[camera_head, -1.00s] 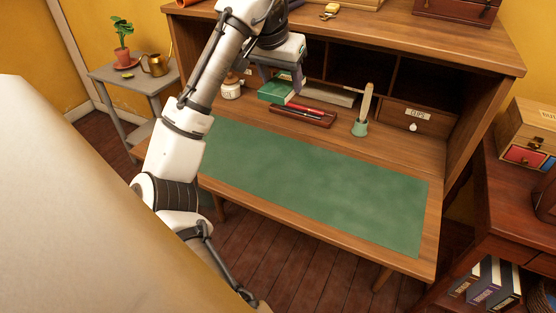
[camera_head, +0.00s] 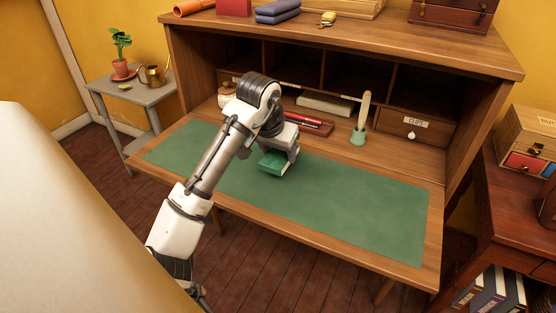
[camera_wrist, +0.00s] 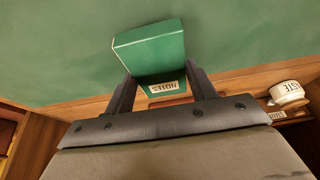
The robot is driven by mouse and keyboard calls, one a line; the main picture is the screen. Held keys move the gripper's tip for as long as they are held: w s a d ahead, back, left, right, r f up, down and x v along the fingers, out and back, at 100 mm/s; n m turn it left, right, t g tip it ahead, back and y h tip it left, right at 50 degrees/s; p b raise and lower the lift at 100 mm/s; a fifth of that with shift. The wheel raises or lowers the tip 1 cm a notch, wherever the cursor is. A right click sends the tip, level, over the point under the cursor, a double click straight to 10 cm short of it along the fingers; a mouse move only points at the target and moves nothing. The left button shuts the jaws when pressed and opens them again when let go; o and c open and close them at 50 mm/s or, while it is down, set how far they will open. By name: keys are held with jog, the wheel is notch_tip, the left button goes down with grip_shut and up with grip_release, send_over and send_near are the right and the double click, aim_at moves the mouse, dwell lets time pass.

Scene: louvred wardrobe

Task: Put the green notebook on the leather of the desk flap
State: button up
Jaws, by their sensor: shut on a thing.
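The green notebook (camera_head: 274,162) is held in my gripper (camera_head: 285,150) over the green leather (camera_head: 340,206) of the desk flap, toward its back edge. The leather (camera_wrist: 60,50) fills the background there. I cannot tell whether the notebook's underside touches the leather or is just above it. My arm hides part of the leather's left half.
Behind the leather stand a pen tray (camera_head: 312,124) with red pens, a grey box (camera_head: 325,104), a green pot with a brush (camera_head: 359,132) and a white jar (camera_head: 227,95). The right part of the leather is clear. A side table (camera_head: 140,95) stands at left.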

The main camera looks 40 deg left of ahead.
aim_at(277, 157)
jog(key=shift+f, duration=1.45)
jog(key=shift+f, duration=0.15)
jog(key=o, duration=1)
